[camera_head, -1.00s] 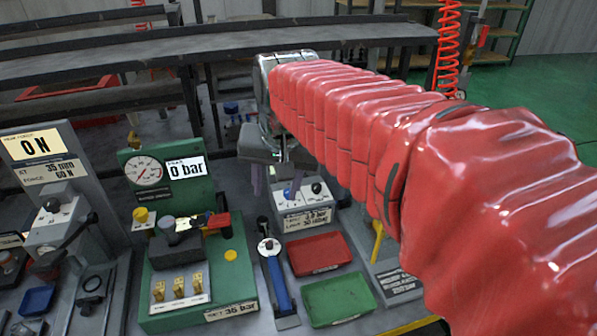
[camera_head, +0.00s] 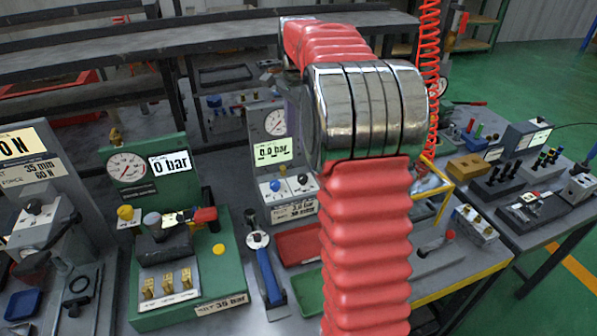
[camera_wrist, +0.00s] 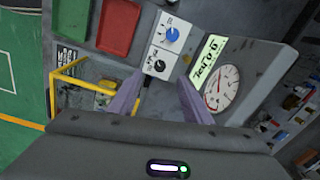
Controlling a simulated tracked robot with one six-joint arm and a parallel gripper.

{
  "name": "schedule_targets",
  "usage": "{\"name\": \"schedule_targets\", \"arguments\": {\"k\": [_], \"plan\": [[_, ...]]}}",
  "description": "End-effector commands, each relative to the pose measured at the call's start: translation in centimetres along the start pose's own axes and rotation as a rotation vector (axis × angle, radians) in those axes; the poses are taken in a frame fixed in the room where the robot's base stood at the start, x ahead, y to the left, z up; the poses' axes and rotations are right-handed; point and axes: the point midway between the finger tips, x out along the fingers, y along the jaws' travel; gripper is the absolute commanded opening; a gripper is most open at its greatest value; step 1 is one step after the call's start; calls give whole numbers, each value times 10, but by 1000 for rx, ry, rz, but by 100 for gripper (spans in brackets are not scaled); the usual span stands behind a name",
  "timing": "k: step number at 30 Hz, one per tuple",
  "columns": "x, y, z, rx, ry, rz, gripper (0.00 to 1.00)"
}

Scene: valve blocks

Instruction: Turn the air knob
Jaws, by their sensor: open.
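A grey air block with a round gauge (camera_head: 275,122) and a "0.0 bar" display (camera_head: 273,152) stands mid-bench. Its low front part bears a blue knob (camera_head: 275,186) and a black knob (camera_head: 303,179); I cannot read which is the air knob. In the wrist view the blue knob (camera_wrist: 172,36) lies beyond the black knob (camera_wrist: 160,66). My gripper (camera_wrist: 159,80) is open and empty, its two purple fingers pointing at the block. The black knob shows between the fingertips; the distance is unclear. In the head view my arm hides the fingers.
A red tray (camera_wrist: 118,26) and a green tray (camera_wrist: 70,16) lie beside the block. A yellow frame (camera_wrist: 80,80) stands nearby. A green gauge stand reading "0 bar" (camera_head: 128,170) is to the left. Other devices fill the bench at right.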

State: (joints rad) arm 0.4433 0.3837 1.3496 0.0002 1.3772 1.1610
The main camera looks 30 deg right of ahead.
Motion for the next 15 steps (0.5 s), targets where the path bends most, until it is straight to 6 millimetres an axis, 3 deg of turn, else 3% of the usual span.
{"name": "schedule_targets", "arguments": {"k": [6, 15], "plan": [[15, -9, -23, 105, -10, 28, 45], [15, -10, -24, 112, -11, 29, 45]]}}
